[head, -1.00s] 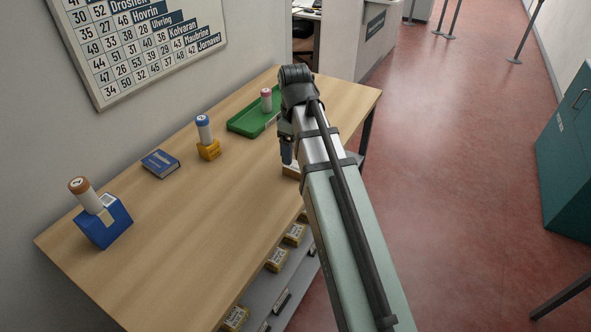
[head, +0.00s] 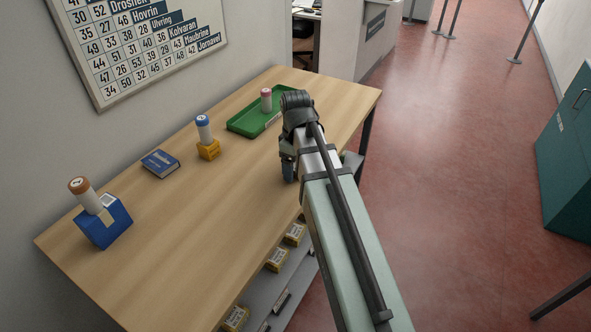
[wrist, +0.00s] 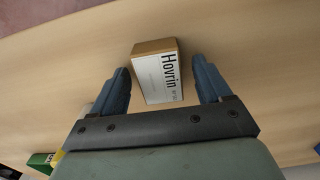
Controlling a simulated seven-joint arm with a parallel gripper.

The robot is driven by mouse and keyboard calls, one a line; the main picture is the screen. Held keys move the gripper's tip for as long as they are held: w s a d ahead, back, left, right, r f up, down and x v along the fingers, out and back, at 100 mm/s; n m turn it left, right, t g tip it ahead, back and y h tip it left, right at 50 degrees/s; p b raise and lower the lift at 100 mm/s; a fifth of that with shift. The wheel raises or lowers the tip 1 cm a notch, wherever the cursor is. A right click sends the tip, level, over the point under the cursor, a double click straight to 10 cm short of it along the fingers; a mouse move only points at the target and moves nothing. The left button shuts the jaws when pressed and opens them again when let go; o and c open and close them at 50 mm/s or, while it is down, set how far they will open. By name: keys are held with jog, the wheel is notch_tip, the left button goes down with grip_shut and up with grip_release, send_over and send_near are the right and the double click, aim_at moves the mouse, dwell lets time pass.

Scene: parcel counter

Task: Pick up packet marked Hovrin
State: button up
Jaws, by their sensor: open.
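The packet marked Hovrin (wrist: 158,78) is a small brown box with a white printed label, lying on the wooden counter in the wrist view. My gripper (wrist: 164,78) is open, with one blue finger on each side of the packet. The packet sits between the fingers, with a small gap visible on each side. In the head view my gripper (head: 288,170) is low over the counter's right part, and my arm hides the packet there.
The counter (head: 185,235) also holds a green tray (head: 243,124) with a pink-capped cylinder, a yellow block (head: 208,151) with a blue-capped cylinder, a blue book (head: 160,164), and a blue box (head: 105,228) with a brown-capped cylinder. Yellow packets (head: 277,259) lie on a shelf below.

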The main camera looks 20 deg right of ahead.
jog(key=c, duration=1.1)
jog(key=shift+r, duration=0.1)
